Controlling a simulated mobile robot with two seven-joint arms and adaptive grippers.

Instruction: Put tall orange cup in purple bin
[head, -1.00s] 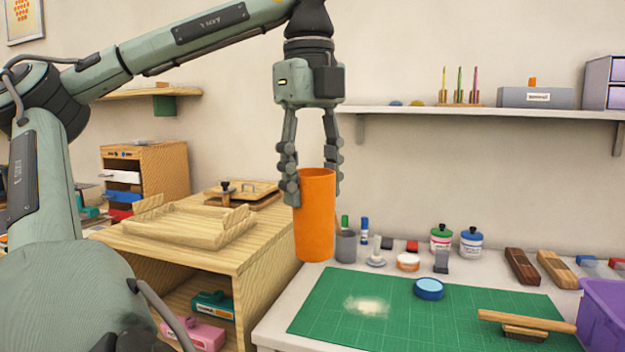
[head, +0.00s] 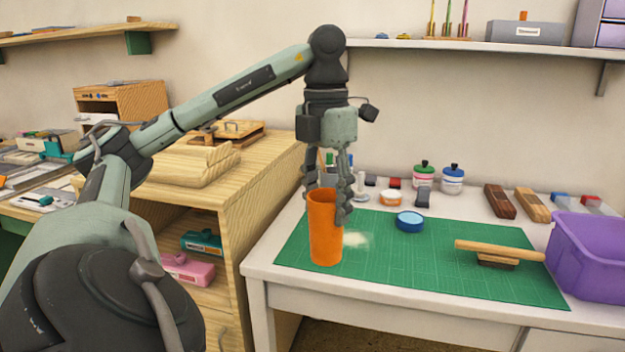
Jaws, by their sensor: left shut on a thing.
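The tall orange cup (head: 324,235) is upright in the head view, in front of the left part of the green cutting mat. My left gripper (head: 328,205) points down and is shut on the cup's upper rim. Whether the cup's base touches the mat or hangs above it, I cannot tell for certain. The purple bin (head: 590,262) stands on the table at the right edge, partly cut off by the frame. Its inside is mostly hidden. My right gripper is not in view.
A wooden-handled brush (head: 498,251) lies on the green mat (head: 440,275) between cup and bin. A blue round inkpad (head: 409,222) sits at the mat's back. Jars (head: 453,180) and wooden blocks (head: 500,201) line the wall. A shelf (head: 420,44) hangs above.

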